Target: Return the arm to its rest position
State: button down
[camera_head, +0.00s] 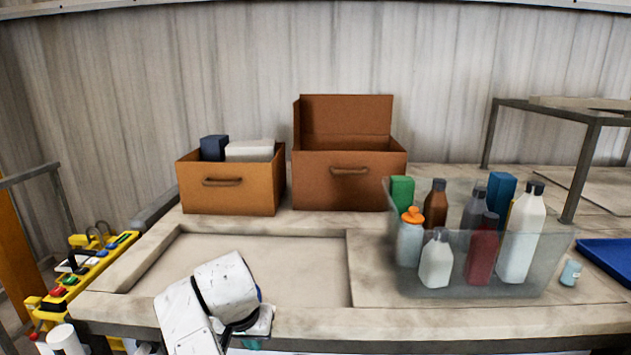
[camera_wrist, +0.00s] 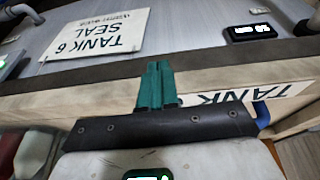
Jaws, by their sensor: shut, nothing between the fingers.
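My white and black arm (camera_head: 222,290) reaches over the front edge of the worktop in the head view. A bit of teal at its end (camera_head: 250,344) shows low in that view; the rest of the gripper is hidden behind the arm. In the wrist view my gripper (camera_wrist: 158,68) has its teal fingers together with nothing between them. It points towards a grey panel with an upside-down sign (camera_wrist: 95,35) reading "TANK 6 SEAL".
An orange box (camera_head: 228,200) and an open brown box (camera_head: 348,190) stand at the back. A clear bin (camera_head: 460,290) of several bottles is right, beside a small jar (camera_head: 570,273) and blue tray (camera_head: 610,258). A yellow button panel (camera_head: 85,272) is left. The sunken area (camera_head: 290,265) is bare.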

jog(key=s+d+f+b, duration=0.1)
jog(key=s+d+f, duration=0.45)
jog(key=d, duration=0.45)
jog(key=s+d+f+g, duration=0.1)
jog(key=s+d+f, duration=0.3)
jog(key=d+f, duration=0.4)
jog(key=s+d+f+b, duration=0.1)
jog(key=s+d+f, duration=0.45)
jog(key=d, duration=0.55)
jog(key=s+d, duration=0.3)
jog(key=s, duration=0.5)
jog(key=s+d+f+g+b, duration=0.1)
jog(key=s+d, duration=0.3)
jog(key=s, duration=0.5)
jog(key=s+d+f+b, duration=0.1)
jog(key=s+d, duration=0.2)
jog(key=s, duration=0.5)
jog(key=shift+s+d+g, duration=0.25)
jog(key=shift+s+g, duration=0.05)
jog(key=shift+s, duration=0.05)
